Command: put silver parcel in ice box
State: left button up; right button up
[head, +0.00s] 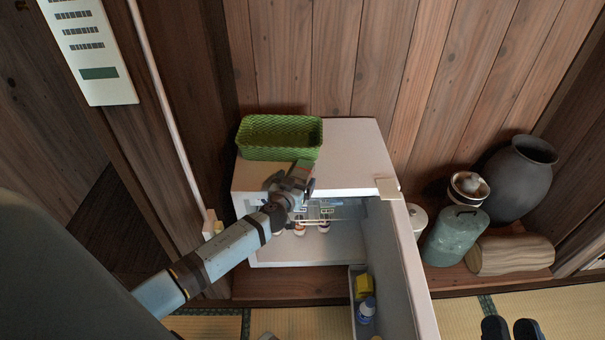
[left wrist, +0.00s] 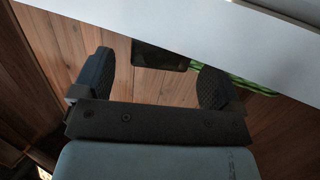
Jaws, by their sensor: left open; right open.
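The ice box (head: 350,145) is a white cabinet against the wooden wall, with its door (head: 412,265) standing open at the right. Several small items are inside, and a yellow item and a blue-and-white bottle sit in the door shelf. My left gripper (head: 303,182) is at the front upper edge of the ice box, just below the green basket. In the left wrist view its two black fingers (left wrist: 155,82) are apart, with a dark thing beyond them that I cannot identify. My right gripper (head: 510,328) is open at the bottom right edge. I cannot make out a silver parcel.
A green woven basket (head: 279,138) sits on top of the ice box. Tatami (head: 470,312) shows along the bottom.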

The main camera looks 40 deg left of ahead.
aim_at(302, 171)
pick_arm(q)
jog(key=b+x, duration=0.1)
jog(key=x, duration=0.3)
jog(key=shift+w, duration=0.4)
jog(key=c, duration=1.2)
jog(key=shift+o, duration=0.2)
jog(key=shift+r, duration=0.1)
